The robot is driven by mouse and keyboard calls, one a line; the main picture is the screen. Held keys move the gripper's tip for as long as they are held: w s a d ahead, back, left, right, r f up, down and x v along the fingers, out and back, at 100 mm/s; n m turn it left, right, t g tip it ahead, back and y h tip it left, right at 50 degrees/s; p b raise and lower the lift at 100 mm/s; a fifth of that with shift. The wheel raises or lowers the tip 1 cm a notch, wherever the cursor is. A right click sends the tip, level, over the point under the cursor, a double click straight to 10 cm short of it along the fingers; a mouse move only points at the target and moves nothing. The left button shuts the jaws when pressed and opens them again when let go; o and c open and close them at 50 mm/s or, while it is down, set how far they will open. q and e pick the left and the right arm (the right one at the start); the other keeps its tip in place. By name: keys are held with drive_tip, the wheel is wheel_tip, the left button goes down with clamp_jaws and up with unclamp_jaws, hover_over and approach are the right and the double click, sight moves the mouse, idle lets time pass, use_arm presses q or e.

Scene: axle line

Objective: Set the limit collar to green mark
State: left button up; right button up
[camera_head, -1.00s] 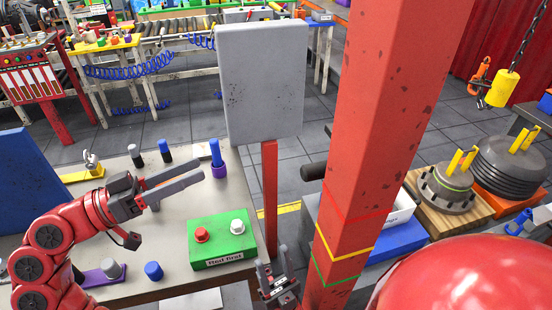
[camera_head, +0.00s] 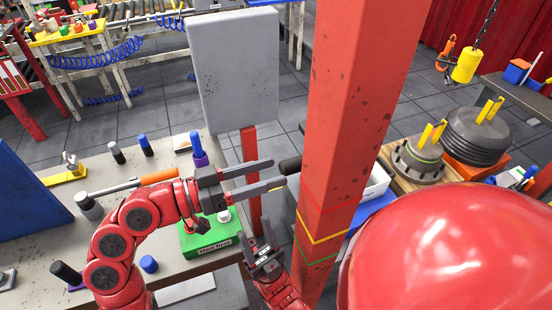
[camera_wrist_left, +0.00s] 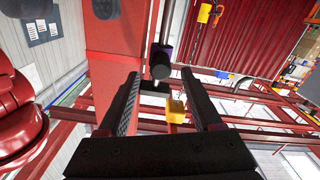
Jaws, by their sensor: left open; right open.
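A red post (camera_head: 355,110) bears a red, a yellow and a green line; the green mark (camera_head: 317,257) is the lowest. A dark round handle (camera_head: 290,165) sticks out on the post's left side, above the red line. The limit collar itself cannot be made out; the post may hide it. My left gripper (camera_head: 278,173) is open, level with the handle, its fingers pointing at it. In the left wrist view the handle's dark end (camera_wrist_left: 160,72) shows between the open fingertips (camera_wrist_left: 159,78), with no clear contact. My right gripper (camera_head: 264,250) is open and empty, low left of the post.
A grey panel (camera_head: 232,75) on a red stand rises behind my left gripper. A green button box (camera_head: 208,241) lies on the table (camera_head: 120,205) below it, near several pegs. Stacked weights (camera_head: 480,140) stand right of the post. A yellow pendant (camera_head: 466,66) hangs at upper right.

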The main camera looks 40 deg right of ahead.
use_arm(q)
drive_tip(key=shift+p+x, duration=0.3)
drive_tip(key=shift+x, duration=0.9)
clamp_jaws()
idle(0.6)
